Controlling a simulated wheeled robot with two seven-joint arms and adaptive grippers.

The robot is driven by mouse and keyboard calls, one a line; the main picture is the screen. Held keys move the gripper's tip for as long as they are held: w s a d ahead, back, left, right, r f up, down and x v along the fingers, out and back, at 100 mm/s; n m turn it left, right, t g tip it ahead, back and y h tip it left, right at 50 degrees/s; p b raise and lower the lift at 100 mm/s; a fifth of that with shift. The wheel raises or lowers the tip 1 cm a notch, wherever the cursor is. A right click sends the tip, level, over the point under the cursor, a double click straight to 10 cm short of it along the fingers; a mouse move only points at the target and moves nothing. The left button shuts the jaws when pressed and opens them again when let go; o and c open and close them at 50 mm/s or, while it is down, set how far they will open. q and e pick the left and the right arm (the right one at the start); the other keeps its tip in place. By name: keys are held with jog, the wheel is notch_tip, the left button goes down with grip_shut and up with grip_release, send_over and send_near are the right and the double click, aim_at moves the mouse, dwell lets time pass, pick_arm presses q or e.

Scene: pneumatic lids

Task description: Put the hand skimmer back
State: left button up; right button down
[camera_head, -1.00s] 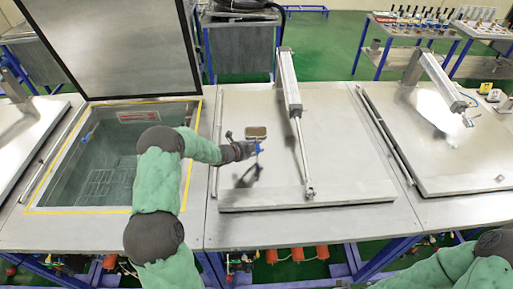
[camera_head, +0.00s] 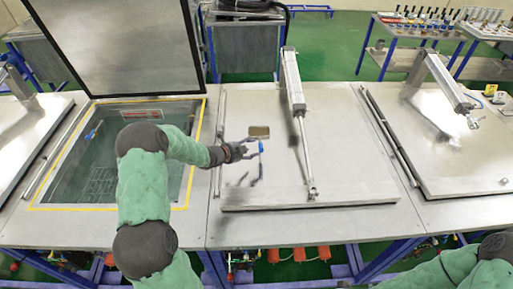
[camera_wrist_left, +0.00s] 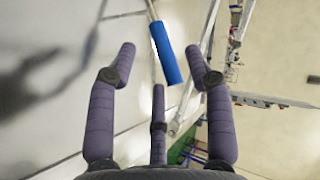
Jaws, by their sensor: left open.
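The hand skimmer's blue handle (camera_head: 261,147) shows just past my left fingertips, over the closed middle lid. A small framed rectangle (camera_head: 258,131) right behind it seems to be its head; I cannot tell whether the two join. In the left wrist view the blue handle (camera_wrist_left: 167,63), with a thin metal rod at its upper end, stands ahead of the spread fingers, apart from them. My left gripper (camera_head: 253,150) is open and empty; it also fills the lower left wrist view (camera_wrist_left: 160,70). My right gripper is out of view.
An open tank (camera_head: 50,208) with a yellow border and raised lid (camera_head: 118,45) is on the left, with a small blue item (camera_head: 92,133) at its inner left side. A pneumatic cylinder (camera_head: 293,80) and its rod stand right of my left gripper. Another closed lid (camera_head: 440,160) is farther right.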

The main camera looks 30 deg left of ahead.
pick_arm(q)
jog(key=shift+v, duration=2.65)
